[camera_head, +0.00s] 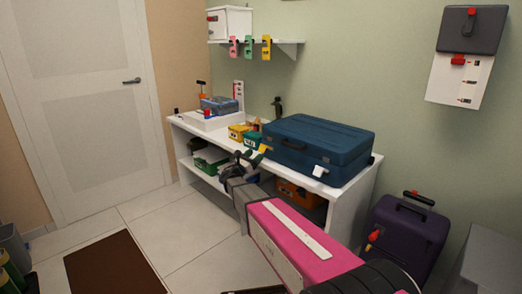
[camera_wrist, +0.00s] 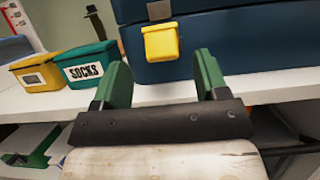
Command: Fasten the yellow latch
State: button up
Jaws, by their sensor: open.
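The yellow latch (camera_wrist: 161,43) is on the front of the blue suitcase (camera_wrist: 222,45), just below the lid seam, under a grey metal plate (camera_wrist: 159,10) on the lid. The latch appears to stand out from the case, away from the plate. The latch also shows in the head view (camera_head: 262,148), near the left end of the suitcase front. My gripper (camera_wrist: 163,78) is open and empty, its green fingers in front of and below the latch, one to each side. In the head view my gripper (camera_head: 250,157) is at the suitcase's left front. Contact with the case cannot be told.
The suitcase stands on a white bench (camera_head: 364,174). A yellow box (camera_wrist: 38,73) and a green SOCKS box (camera_wrist: 88,66) stand left of my gripper. A white latch (camera_head: 319,171) is farther right on the suitcase. Boxes sit on the lower shelf.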

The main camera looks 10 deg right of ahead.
aim_at(261, 149)
jog(key=x, duration=0.5)
jog(key=shift+w+d+r, duration=0.15)
jog(key=shift+w+d, duration=0.05)
jog(key=shift+d, duration=0.15)
jog(key=c, duration=0.8)
